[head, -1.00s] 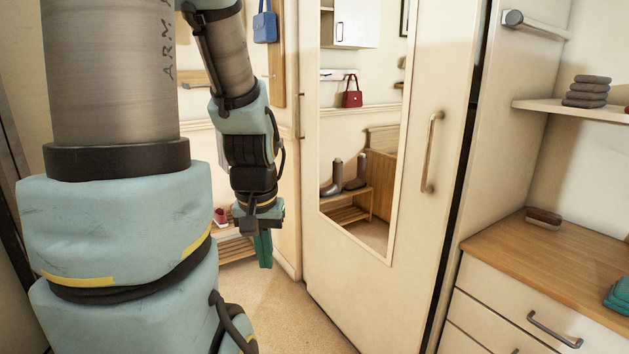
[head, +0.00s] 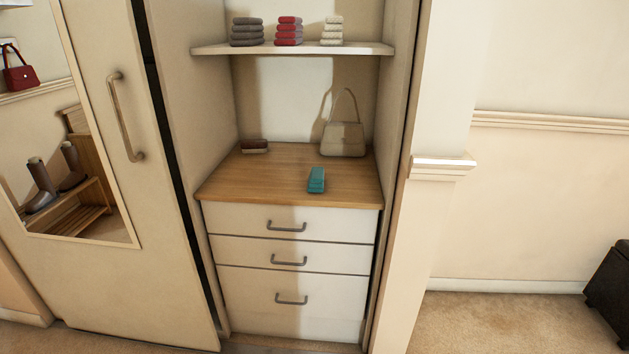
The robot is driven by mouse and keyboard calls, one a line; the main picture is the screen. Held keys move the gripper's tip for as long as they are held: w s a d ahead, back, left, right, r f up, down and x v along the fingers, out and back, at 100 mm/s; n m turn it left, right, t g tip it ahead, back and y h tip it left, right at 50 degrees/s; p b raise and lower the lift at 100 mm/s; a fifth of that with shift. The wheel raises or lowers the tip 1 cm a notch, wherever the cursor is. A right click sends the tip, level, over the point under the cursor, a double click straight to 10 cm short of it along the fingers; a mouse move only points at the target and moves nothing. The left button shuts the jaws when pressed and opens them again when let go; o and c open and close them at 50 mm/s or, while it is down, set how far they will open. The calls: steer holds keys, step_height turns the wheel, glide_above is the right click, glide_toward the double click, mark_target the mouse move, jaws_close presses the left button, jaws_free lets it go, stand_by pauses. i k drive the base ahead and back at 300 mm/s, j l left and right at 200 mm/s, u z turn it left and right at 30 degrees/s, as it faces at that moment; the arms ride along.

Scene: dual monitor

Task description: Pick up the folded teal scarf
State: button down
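The folded teal scarf (head: 316,180) lies on the wooden top of a drawer unit, near its front edge and right of the middle. It is a small, narrow folded bundle, with nothing touching it. My arm and gripper are out of the picture in the head view now, so I cannot see what the gripper holds.
On the wooden top (head: 255,185) stand a beige handbag (head: 343,139) and a brown brush (head: 254,146). A shelf (head: 300,48) above bears grey, red and white folded stacks. A mirrored door (head: 110,200) stands at left, a wall post (head: 432,200) at right.

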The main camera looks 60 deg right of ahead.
mark_target(316, 183)
steer(key=l+u, duration=0.1)
steer(key=u, duration=0.35)
steer(key=l+u, duration=0.1)
steer(key=u, duration=0.3)
steer(key=l+u, duration=0.15)
steer(key=u, duration=0.3)
steer(key=l+u, duration=0.1)
steer(key=u, duration=0.75)
steer(key=k+l+u, duration=0.1)
steer(key=u, duration=0.35)
steer(key=k+l+z, duration=0.15)
steer(key=k+z, duration=0.15)
steer(key=k, duration=0.35)
steer(key=k+z, duration=0.2)
steer(key=z, duration=0.25)
steer(key=k+z, duration=0.15)
steer(key=z, duration=0.3)
steer(key=k+z, duration=0.2)
steer(key=z, duration=0.25)
steer(key=k+l+z, duration=0.15)
steer(key=z, duration=0.35)
